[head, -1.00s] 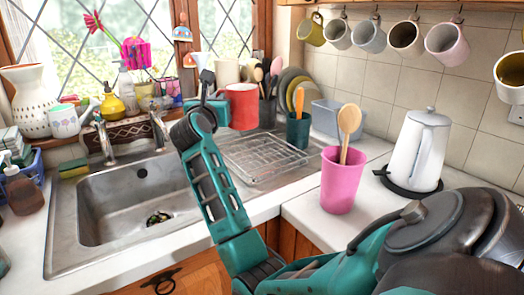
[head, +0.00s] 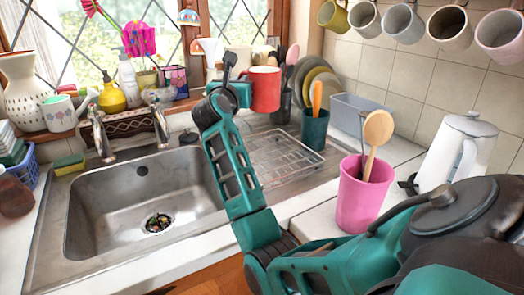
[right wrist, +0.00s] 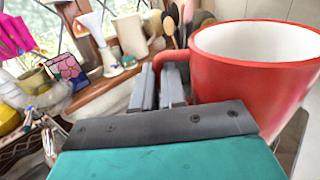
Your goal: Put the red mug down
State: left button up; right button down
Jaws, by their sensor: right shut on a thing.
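The red mug (head: 265,91) is upright, held in the air in the head view. It appears in front of the window sill and above the far end of the wire rack on the drainer. My right gripper (head: 244,92) is to its left and is shut on the mug's handle. In the right wrist view the two fingers (right wrist: 171,85) pinch the handle, with the mug's body (right wrist: 250,88) at the right and its inside looking empty. The mug's underside is hidden. My left gripper is not in view.
The wire rack (head: 285,158) looks empty. A teal pot (head: 314,130) with utensils stands behind it, beside plates (head: 318,85). A pink cup (head: 362,200) with a wooden spoon and a white kettle (head: 455,155) stand at the right. The sink (head: 145,215) is at the left.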

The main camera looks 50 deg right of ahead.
jog(key=shift+f+b, duration=1.4)
jog(key=shift+f, duration=8.1)
jog(key=shift+f, duration=0.2)
jog(key=c, duration=1.2)
grip_release()
jog(key=shift+a+r, duration=0.15)
jog(key=shift+r, duration=0.05)
jog(key=v, duration=1.1)
jog(key=shift+s+a, duration=0.3)
